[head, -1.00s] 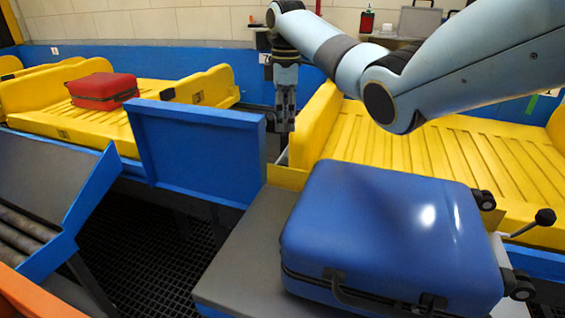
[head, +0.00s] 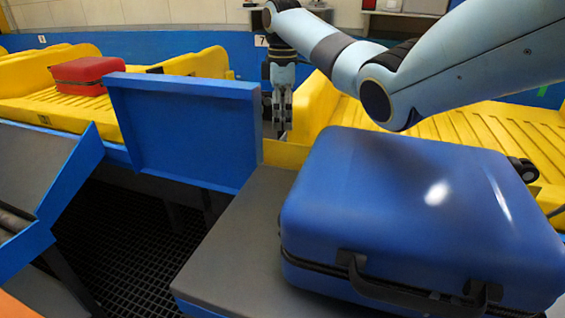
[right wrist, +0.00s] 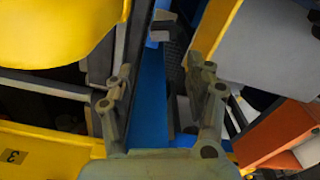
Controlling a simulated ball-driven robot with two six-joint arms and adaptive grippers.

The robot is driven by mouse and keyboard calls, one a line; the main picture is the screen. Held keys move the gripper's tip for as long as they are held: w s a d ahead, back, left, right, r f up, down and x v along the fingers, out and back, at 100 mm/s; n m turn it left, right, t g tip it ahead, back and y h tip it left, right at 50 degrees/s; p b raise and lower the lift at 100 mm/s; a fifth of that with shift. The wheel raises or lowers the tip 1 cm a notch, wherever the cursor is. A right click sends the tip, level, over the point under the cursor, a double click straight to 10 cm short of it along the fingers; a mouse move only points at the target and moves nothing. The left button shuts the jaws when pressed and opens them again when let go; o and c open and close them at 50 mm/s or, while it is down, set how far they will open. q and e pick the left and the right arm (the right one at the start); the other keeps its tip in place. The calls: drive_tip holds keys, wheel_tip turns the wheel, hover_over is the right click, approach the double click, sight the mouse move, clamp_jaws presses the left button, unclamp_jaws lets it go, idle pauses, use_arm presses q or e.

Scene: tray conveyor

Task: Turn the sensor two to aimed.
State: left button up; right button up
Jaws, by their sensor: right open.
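My right gripper (head: 280,125) points down just behind the right edge of the upright blue panel (head: 185,130), beside the yellow tray. In the right wrist view its two fingers (right wrist: 160,88) are spread apart with nothing held between them. A small grey block (right wrist: 162,27) shows beyond the fingertips in that view, over a blue strip (right wrist: 150,95); I cannot tell whether it is sensor two. No sensor is clearly recognisable in the head view. My left gripper is not in view.
A blue suitcase (head: 400,205) lies on a grey-topped bench (head: 225,245) in front of my right arm. A red suitcase (head: 87,75) lies on the left yellow tray (head: 25,108). Another yellow tray (head: 480,122) is behind the blue suitcase. Dark floor grating (head: 120,250) shows at lower left.

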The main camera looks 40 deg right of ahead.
wheel_tip(320, 180, down, 11)
drive_tip(key=shift+b, duration=0.65)
clamp_jaws()
drive_tip(key=m+p, duration=0.2)
drive_tip(key=shift+r+m+p, duration=0.25)
drive_tip(key=shift+m+p, duration=0.05)
drive_tip(key=shift+f+m, duration=0.2)
drive_tip(key=shift+m, duration=0.4)
